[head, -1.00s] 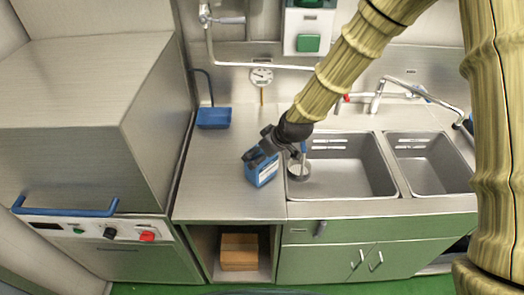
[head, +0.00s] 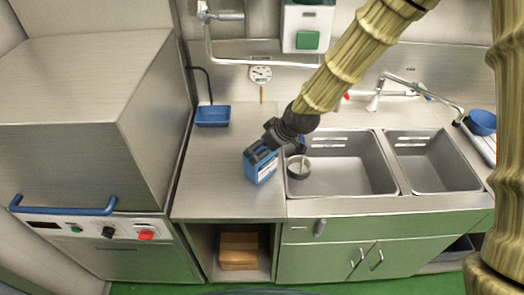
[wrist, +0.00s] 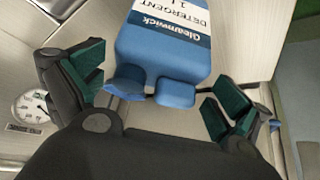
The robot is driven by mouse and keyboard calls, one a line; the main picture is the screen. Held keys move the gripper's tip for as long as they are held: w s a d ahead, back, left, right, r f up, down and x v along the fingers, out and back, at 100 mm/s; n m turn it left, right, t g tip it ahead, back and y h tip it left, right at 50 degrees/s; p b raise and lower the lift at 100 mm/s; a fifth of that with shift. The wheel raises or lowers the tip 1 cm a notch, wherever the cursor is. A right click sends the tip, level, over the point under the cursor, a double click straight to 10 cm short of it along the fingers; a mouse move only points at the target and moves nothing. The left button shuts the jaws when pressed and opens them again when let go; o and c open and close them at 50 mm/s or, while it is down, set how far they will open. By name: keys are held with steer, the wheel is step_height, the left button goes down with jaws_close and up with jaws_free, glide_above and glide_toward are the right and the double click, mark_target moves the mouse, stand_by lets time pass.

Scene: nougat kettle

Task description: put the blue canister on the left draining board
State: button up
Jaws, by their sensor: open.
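The blue canister (head: 260,168), with a white detergent label, stands upright on the left draining board (head: 215,180), close to the left sink's edge. In the wrist view the canister (wrist: 165,48) shows its label and blue cap between the two green-padded fingers. My gripper (head: 274,148) is open at the top of the canister. There are visible gaps between both fingers and the canister's body in the wrist view. In the head view the gripper hides part of the canister's top.
A blue tray (head: 213,115) lies at the back of the board. A large steel machine (head: 85,110) bounds the left side. The board's front left is clear.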

steer(key=b+v, duration=0.2)
steer(key=v, duration=0.7)
stand_by(0.4)
